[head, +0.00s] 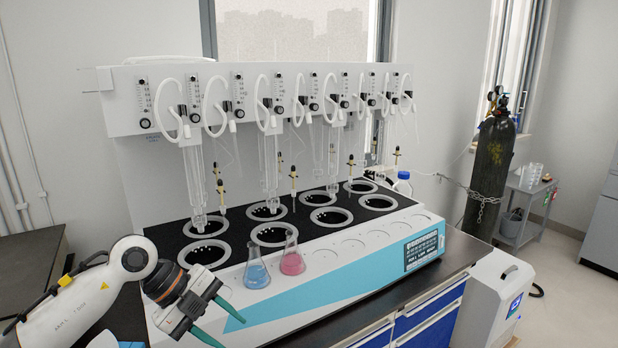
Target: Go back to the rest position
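My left gripper (230,332) is at the lower left, in front of the white front edge of the distiller (345,270). Its two green fingers are spread apart with nothing between them. A conical flask with blue liquid (257,275) and a conical flask with pink liquid (292,262) stand upright side by side on the distiller's white front ledge. Both are behind and to the right of the gripper, apart from it. My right gripper is not in view.
Round heating wells (208,254) line the black deck, with glass tubes (194,180) hanging above. A bottle with a blue cap (403,184) stands behind the right end. A dark gas cylinder (491,165) and a grey cart (526,212) stand at right. The ledge right of the flasks is clear.

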